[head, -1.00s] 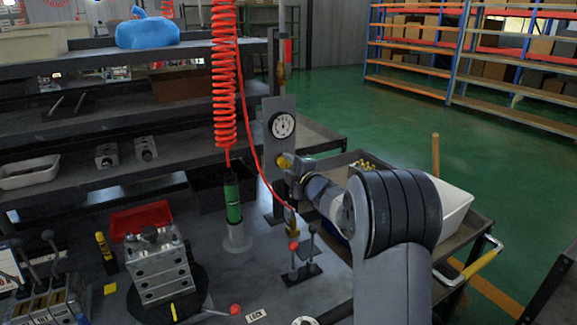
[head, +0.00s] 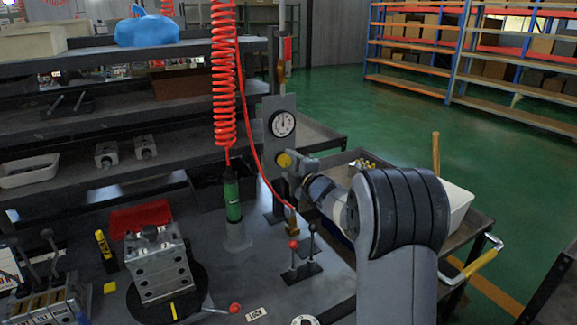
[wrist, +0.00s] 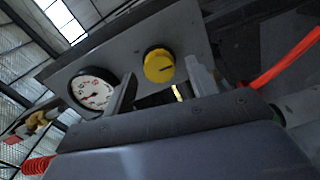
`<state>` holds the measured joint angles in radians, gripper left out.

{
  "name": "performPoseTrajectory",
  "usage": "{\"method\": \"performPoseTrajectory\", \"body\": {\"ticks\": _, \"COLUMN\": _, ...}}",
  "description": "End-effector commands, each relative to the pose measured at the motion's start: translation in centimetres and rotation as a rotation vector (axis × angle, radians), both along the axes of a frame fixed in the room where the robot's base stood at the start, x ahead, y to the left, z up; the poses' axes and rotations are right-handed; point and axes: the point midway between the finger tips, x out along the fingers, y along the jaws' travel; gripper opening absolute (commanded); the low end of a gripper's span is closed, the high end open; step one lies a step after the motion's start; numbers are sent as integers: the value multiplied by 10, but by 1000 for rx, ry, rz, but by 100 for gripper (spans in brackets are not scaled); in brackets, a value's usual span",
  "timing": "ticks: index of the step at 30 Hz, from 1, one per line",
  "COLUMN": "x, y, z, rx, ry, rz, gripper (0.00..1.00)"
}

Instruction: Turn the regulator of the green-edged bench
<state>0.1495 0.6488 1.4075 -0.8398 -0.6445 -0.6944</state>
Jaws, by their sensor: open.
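The regulator has a round yellow knob (head: 284,160) on an upright grey panel (head: 270,108) at the bench's right end. A dark pointer line marks the knob's face in the wrist view (wrist: 159,66). A white dial gauge (head: 283,124) sits above the knob and also shows in the wrist view (wrist: 92,92). My gripper (wrist: 161,70) is open and empty, its fingers spread to either side of the knob as seen by the wrist camera. In the head view it is just right of the knob and apart from it. I cannot make out green edging on the bench (head: 262,262).
A red coiled hose (head: 224,90) hangs left of the panel above a green cylinder (head: 232,198). Small levers (head: 300,262) stand below the panel. A metal valve block (head: 158,262) is at left. A cart with a white bin (head: 456,208) is at right.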

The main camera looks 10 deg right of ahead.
Motion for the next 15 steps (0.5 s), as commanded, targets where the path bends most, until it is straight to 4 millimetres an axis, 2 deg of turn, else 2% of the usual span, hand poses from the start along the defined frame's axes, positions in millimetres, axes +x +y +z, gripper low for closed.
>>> {"method": "performPoseTrajectory", "body": {"ticks": 9, "x": -58, "y": -20, "z": 1, "rx": 0, "ry": -1, "rz": -3, "gripper": 55}}
{"method": "performPoseTrajectory", "body": {"ticks": 15, "x": -83, "y": -28, "z": 1, "rx": 0, "ry": -1, "rz": -2, "gripper": 55}}
